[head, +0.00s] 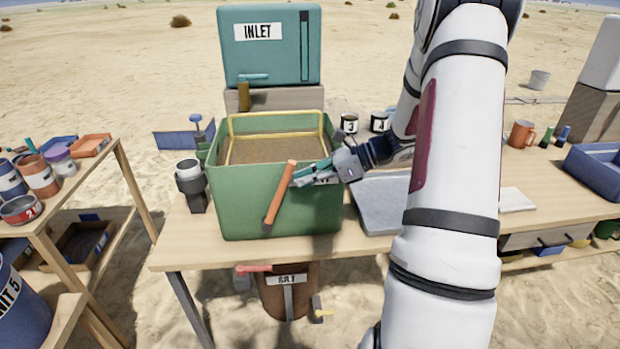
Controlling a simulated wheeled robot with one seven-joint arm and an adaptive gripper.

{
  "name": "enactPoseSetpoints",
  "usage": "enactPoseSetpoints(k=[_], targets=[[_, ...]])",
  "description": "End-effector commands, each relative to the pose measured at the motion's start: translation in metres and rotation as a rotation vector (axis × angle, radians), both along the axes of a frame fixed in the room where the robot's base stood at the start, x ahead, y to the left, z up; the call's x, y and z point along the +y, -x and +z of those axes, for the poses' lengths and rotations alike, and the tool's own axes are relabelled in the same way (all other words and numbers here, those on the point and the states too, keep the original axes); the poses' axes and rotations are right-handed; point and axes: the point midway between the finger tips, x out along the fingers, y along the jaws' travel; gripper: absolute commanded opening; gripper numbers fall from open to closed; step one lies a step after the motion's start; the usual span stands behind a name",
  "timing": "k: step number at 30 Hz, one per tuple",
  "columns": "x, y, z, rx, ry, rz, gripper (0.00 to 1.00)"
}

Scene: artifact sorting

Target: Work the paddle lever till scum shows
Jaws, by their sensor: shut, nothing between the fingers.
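The paddle lever (280,196) is an orange bar on the front of the green tub (228,208). It is tilted, with its upper end leaning right. My gripper (296,182) is shut and empty beside the lever's upper end, on its right. I cannot tell whether the fingertips touch the lever. The tub holds a brown, grainy-looking surface (270,149) inside a yellow frame. I cannot make out any scum on it. My gripper partly hides a label on the tub's front.
A teal INLET tank (270,65) stands behind the tub. A grey tray (378,215) lies right of the tub, partly behind my arm. A brown bucket (287,297) hangs below the table. A shelf with cans (120,165) stands at left. Bare tabletop (190,238) shows left of the tub.

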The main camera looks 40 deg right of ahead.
Motion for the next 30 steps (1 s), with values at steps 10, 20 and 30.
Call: enactPoseSetpoints(k=[10,20,30], targets=[[0.035,-0.021,0.028,0.123,0.193,0.009,0.00],[0.075,-0.047,0.038,0.269,0.409,0.010,0.00],[0.104,-0.069,0.035,0.377,0.567,0.005,0.00]])
